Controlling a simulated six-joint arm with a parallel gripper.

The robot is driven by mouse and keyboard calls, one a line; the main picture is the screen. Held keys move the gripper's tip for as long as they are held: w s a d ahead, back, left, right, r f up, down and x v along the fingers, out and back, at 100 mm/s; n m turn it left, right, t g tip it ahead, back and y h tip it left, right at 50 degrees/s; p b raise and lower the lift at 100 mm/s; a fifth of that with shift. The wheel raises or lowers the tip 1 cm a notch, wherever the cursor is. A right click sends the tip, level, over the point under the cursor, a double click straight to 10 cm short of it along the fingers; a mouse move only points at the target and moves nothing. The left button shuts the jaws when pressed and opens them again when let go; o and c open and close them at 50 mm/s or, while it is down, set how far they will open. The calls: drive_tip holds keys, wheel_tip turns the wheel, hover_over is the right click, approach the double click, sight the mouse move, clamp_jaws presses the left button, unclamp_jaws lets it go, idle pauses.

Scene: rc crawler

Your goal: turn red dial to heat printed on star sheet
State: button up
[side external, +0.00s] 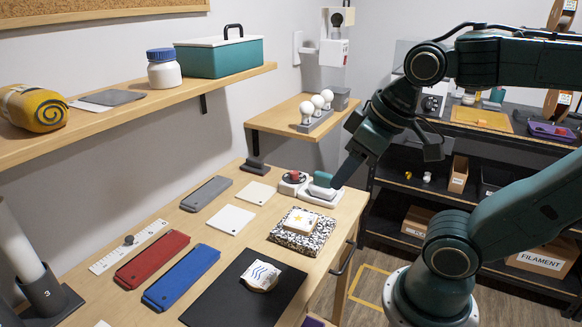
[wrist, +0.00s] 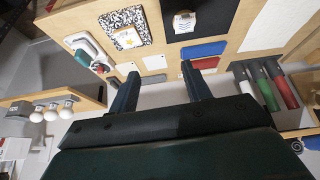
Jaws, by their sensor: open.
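The red dial (side external: 294,175) sits on a small pale unit at the back of the wooden table; a small red spot (wrist: 98,67) shows there in the wrist view. Right beside it is a white device with a green handle (side external: 323,180), also in the wrist view (wrist: 84,46). The star sheet (side external: 301,220), white with a yellow star, lies on a black-and-white speckled board (side external: 283,237); it also shows in the wrist view (wrist: 127,38). My gripper (wrist: 160,86) is open and empty. In the side view, its end partly overlaps the green-handled device; contact cannot be told.
A white sheet with blue waves (side external: 263,274) lies on a black mat (side external: 230,302). Red (side external: 152,258) and blue (side external: 181,277) bars lie at the left. A side shelf with white bulbs (side external: 317,101) stands behind the table. A wall shelf (side external: 190,92) hangs above the left side.

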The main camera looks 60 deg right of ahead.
drive_tip(key=w+d+r+n+g, duration=0.1)
drive_tip(key=w+d+r+n, duration=0.3)
drive_tip(key=w, duration=0.5)
drive_tip(key=n+g, duration=0.4)
drive_tip(key=n, duration=0.3)
hover_over(294, 172)
wheel_tip(294, 172, down, 12)
drive_tip(key=shift+s+a+r, duration=0.1)
drive_tip(key=shift+s+a, duration=0.1)
drive_tip(key=shift+s, duration=0.1)
drive_tip(key=shift+f, duration=0.2)
drive_tip(key=f, duration=1.3)
drive_tip(key=shift+w+d+f, duration=0.1)
drive_tip(key=shift+w+f, duration=0.1)
drive_tip(key=shift+w, duration=0.05)
drive_tip(key=c, duration=1)
